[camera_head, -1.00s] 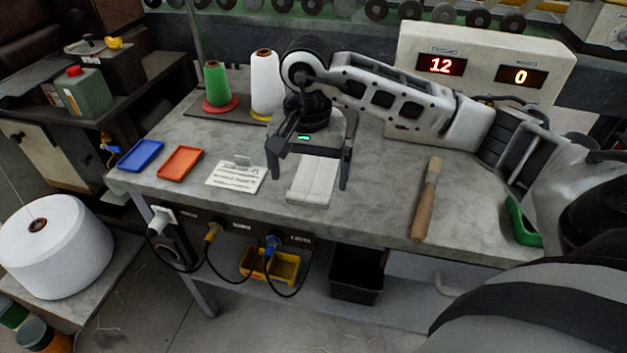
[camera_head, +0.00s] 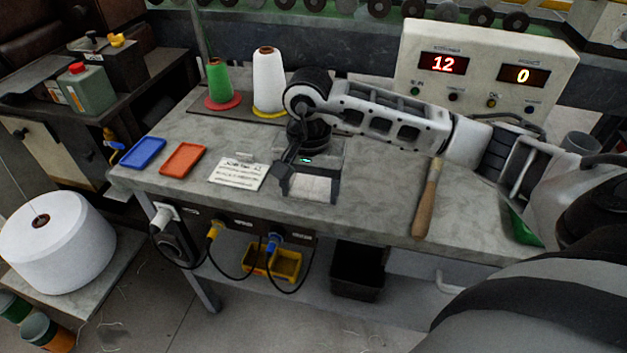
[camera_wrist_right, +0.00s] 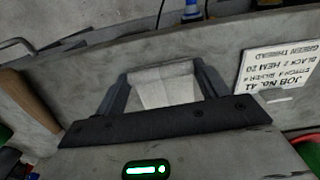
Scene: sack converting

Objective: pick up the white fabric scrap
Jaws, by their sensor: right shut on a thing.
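The white fabric scrap (camera_head: 308,187) lies at the front of the grey workbench (camera_head: 380,200), beside the written card. My right gripper (camera_head: 308,196) reaches down over it, with one finger on each side. In the right wrist view the scrap (camera_wrist_right: 163,88) shows between the two fingers of the right gripper (camera_wrist_right: 165,80), which are shut on it. The gripper hides the scrap's far part in the head view. I cannot tell whether the scrap touches the bench. My left gripper is not in view.
A job card (camera_head: 238,173), an orange tray (camera_head: 182,160) and a blue tray (camera_head: 143,153) lie left of the gripper. A wooden-handled tool (camera_head: 426,205) lies to the right. Thread cones (camera_head: 268,82) and a counter box (camera_head: 485,70) stand behind. Bare bench lies between gripper and tool.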

